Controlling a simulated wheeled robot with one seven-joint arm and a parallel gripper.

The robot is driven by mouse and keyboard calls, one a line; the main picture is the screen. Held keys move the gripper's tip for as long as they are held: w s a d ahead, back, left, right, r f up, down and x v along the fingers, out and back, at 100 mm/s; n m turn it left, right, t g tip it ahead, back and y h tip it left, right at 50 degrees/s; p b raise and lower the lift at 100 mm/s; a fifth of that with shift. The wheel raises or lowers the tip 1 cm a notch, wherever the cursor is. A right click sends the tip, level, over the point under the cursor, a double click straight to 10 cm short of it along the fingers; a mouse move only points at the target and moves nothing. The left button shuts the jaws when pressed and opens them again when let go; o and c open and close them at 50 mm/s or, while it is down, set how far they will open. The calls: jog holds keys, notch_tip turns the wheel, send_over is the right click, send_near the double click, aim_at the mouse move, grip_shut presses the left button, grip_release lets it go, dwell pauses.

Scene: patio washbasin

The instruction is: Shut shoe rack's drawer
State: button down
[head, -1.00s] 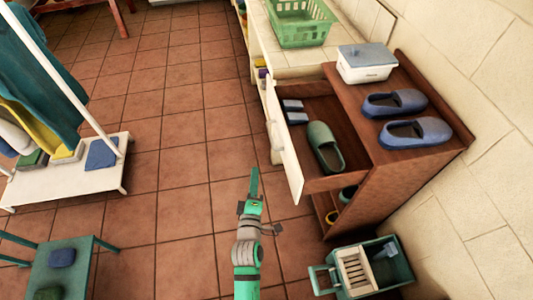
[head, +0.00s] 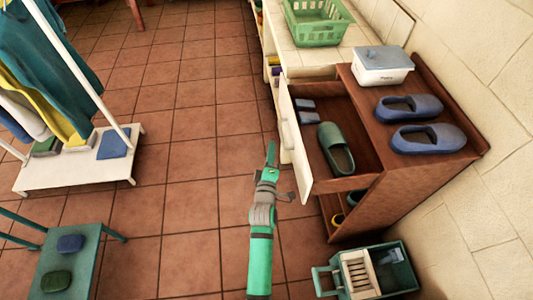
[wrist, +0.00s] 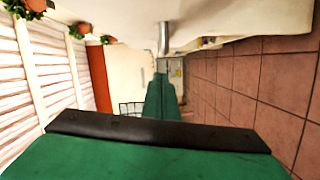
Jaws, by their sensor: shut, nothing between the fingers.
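The wooden shoe rack (head: 400,195) stands against the right wall in the head view. Its drawer (head: 350,182) is pulled out to the left, with a white front panel (head: 296,145). In the wrist view the green shut fingers (wrist: 163,98) point ahead, and I cannot make out the drawer there.
Two blue shoes (head: 428,138) and a white lidded box (head: 382,68) sit on the rack top. A teal crate (head: 370,272) stands on the floor before the rack. A garment rack (head: 85,165) and teal stool (head: 70,265) stand at left. The tiled floor between is clear.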

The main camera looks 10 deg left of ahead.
jog(key=shift+w+d+f, duration=0.1)
jog(key=shift+w+d, duration=0.05)
jog(key=shift+d, duration=0.4)
jog(key=shift+w+d+f, duration=0.1)
jog(key=shift+w+d, duration=0.05)
jog(key=shift+d, duration=0.4)
